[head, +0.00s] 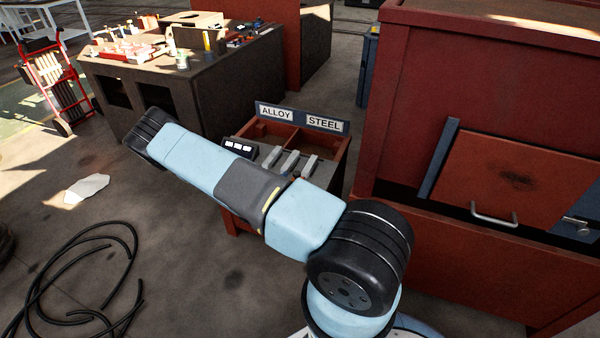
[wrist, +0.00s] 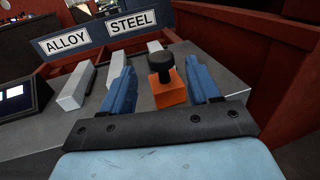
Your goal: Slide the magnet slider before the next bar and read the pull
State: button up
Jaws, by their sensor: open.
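The magnet slider (wrist: 167,92) is an orange block with a black round knob, standing on the grey bench top in the wrist view. My gripper (wrist: 158,68) is open, its two blue fingers on either side of the slider in the picture, with gaps visible; contact cannot be told. A light grey bar (wrist: 76,86) lies left of the left finger. Another bar (wrist: 154,46) shows behind the knob, and one is partly hidden by the left finger. In the head view several bars (head: 290,162) lie on the bench; my arm hides the gripper and slider.
A small display (head: 238,147) stands at the bench's left; its reading is too small to tell. Red bins behind the bars carry an ALLOY and STEEL sign (head: 302,117). A large red cabinet (head: 470,100) stands at right. Black hose (head: 75,270) lies on the floor.

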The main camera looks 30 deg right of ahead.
aim_at(299, 171)
jog(key=shift+x, duration=3.2)
grip_shut()
